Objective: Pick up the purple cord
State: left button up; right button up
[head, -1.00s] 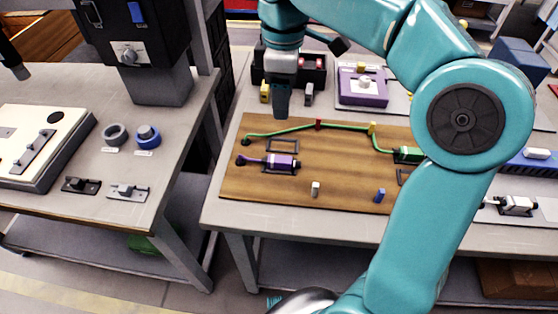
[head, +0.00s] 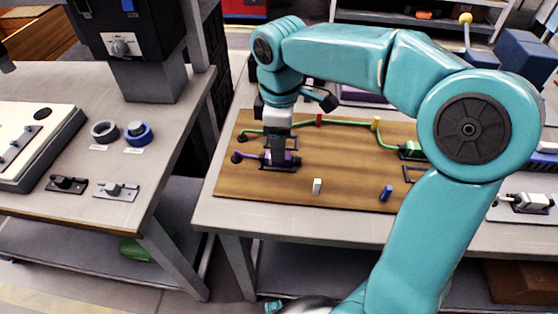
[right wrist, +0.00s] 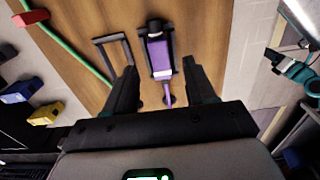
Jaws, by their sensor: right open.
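The purple cord (head: 249,156) lies on the wooden board, running from a dark round end at the left to a purple plug (head: 290,160) in a dark frame. In the right wrist view the purple plug (right wrist: 162,57) shows between the fingers, with the thin cord (right wrist: 168,90) running down the picture. My right gripper (right wrist: 160,68) is open and points down over the plug. In the head view the right gripper (head: 278,160) hides part of the plug. I cannot tell its exact height above the plug. My left gripper is not in view.
A green cord (head: 340,121) runs behind, past a red clip (head: 318,120) and a yellow clip (head: 375,123). An empty dark frame (right wrist: 112,52) stands beside the plug. A white block (head: 317,186) and a blue block (head: 386,193) stand nearer on the board (head: 255,188).

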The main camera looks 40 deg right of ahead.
notch_tip(320, 180, down, 4)
jog(key=shift+w+r+b, duration=0.1)
jog(key=shift+r+b, duration=0.05)
jog(key=shift+b, duration=0.25)
jog(key=shift+a+r, duration=0.1)
grip_shut()
notch_tip(320, 180, up, 20)
jog(key=f+p, duration=0.1)
jog(key=p, duration=0.6)
notch_tip(320, 180, down, 8)
jog(key=b, duration=0.6)
jog(key=shift+b, duration=0.35)
jog(key=shift+r, duration=0.1)
